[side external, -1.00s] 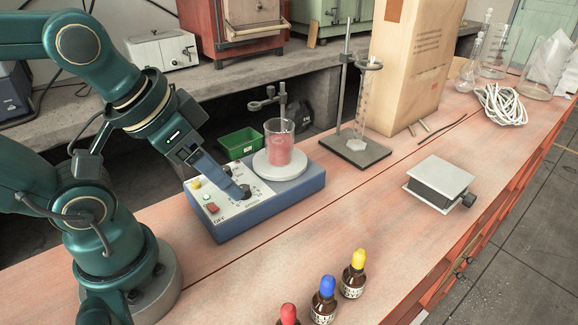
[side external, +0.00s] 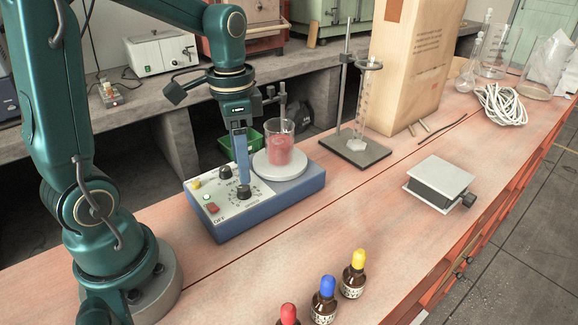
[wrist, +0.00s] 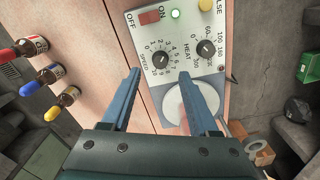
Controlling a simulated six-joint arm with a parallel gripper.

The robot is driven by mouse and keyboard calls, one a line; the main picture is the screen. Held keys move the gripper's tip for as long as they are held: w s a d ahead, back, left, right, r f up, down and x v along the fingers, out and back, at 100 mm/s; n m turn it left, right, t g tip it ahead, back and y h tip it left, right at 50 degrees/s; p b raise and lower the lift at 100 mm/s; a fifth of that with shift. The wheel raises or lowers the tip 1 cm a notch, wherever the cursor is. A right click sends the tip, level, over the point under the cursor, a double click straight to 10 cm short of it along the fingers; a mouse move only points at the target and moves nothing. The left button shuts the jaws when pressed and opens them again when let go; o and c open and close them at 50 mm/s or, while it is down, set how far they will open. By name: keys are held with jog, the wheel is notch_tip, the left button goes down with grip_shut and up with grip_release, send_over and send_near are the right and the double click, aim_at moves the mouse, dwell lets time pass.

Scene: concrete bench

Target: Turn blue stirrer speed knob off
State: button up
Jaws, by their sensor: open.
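The blue stirrer (side external: 270,207) sits on the bench with a beaker of red liquid (side external: 279,148) on its round plate. Its black speed knob (side external: 243,192) is on the sloped white panel, and in the wrist view the speed knob (wrist: 161,60) shows inside a numbered dial. Which number its pointer marks is too small to tell. My gripper (side external: 243,180) points straight down just above the speed knob. In the wrist view my gripper (wrist: 160,73) is open and empty, its fingers apart on either side below the knob.
The heat knob (wrist: 205,46) is close beside the speed knob. A red on/off switch (wrist: 151,15), a lit green lamp (wrist: 175,14) and a yellow button (wrist: 208,17) share the panel. Dropper bottles (side external: 323,300) stand in front; a retort stand (side external: 354,150) is behind.

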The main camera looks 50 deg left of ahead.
aim_at(243, 187)
jog(key=shift+f, duration=2.55)
grip_shut()
